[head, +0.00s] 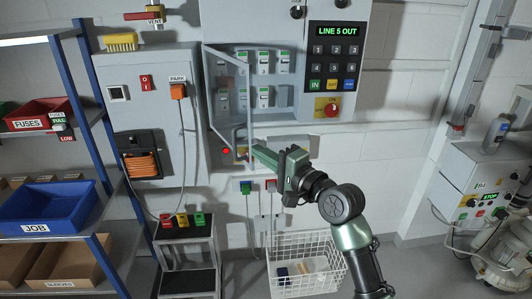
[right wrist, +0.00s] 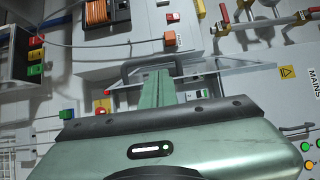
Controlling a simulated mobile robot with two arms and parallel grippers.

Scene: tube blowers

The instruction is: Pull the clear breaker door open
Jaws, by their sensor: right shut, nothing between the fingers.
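The clear breaker door (head: 226,92) is a see-through panel with a pale frame, on the left side of the grey breaker cabinet. It stands swung outward from the cabinet, partly open, with its free edge toward me. In the right wrist view the clear door (right wrist: 232,72) shows edge-on behind my fingers, with a dark bar-like handle (right wrist: 128,70) near them. My right gripper (head: 258,151) is shut and empty, its green fingertips (right wrist: 155,85) close to the door's lower free corner. I cannot tell whether they touch it. My left gripper is out of view.
Breakers (head: 263,62) sit in rows inside the cabinet, beside a keypad panel (head: 336,55). A white wire basket (head: 335,279) stands below my right arm. A grey box with an orange PARK plug (head: 178,91) is close on the left.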

